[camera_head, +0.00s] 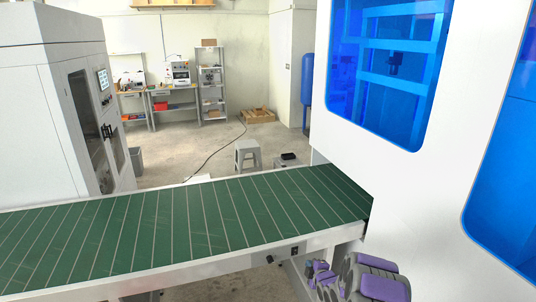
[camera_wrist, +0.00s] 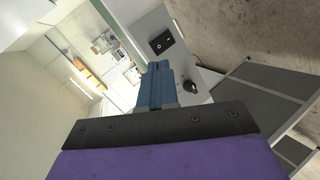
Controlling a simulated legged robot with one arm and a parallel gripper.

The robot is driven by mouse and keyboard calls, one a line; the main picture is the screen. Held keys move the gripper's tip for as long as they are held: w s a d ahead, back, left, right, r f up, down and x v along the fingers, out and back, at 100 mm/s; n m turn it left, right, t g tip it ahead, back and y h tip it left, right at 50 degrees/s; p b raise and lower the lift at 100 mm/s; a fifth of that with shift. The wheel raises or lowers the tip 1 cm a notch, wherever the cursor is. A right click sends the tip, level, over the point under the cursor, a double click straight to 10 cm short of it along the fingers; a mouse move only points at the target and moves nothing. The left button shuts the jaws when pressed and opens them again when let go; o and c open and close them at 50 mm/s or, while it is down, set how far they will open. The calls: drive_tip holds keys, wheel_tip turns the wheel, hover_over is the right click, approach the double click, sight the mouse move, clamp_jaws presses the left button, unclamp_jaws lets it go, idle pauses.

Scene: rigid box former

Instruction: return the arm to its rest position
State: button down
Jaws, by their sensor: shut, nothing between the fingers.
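My gripper (camera_wrist: 157,68) shows in the wrist view as two blue-grey fingers pressed together, with nothing between them. Behind the fingers are a dark bar and a purple wrist cover. My purple and grey arm (camera_head: 375,278) shows at the bottom right of the head view, low and close in, beside the near edge of the conveyor. In the head view I cannot clearly make out the fingers.
The green conveyor (camera_head: 190,225) runs across the front. A black switch (camera_wrist: 162,43) and a black knob (camera_wrist: 190,87) sit on a light panel near the fingers. A white machine with blue windows (camera_head: 400,180) stands at right. A grey stool (camera_head: 247,152) stands beyond the belt.

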drive_tip(key=s+a+r+m+g+h+b, duration=0.15)
drive_tip(key=s+r+m+g, duration=0.6)
drive_tip(key=s+r, duration=1.05)
drive_tip(key=s+r+m+g, duration=0.2)
drive_tip(key=s+m, duration=0.1)
drive_tip(key=s, duration=1)
drive_tip(key=s+a+r+m+g+h+b, duration=0.1)
drive_tip(key=s+r+m+g, duration=0.1)
drive_tip(key=s, duration=1.2)
drive_tip(key=s+r+m+g+b, duration=0.1)
drive_tip(key=s+r+m+g, duration=0.1)
drive_tip(key=s, duration=1.2)
drive_tip(key=shift+s+a+r+m+g, duration=0.15)
drive_tip(key=shift+s+r+m+g, duration=0.3)
drive_tip(key=shift+m, duration=0.6)
drive_tip(key=shift+w+f, duration=0.2)
drive_tip(key=shift+w, duration=0.1)
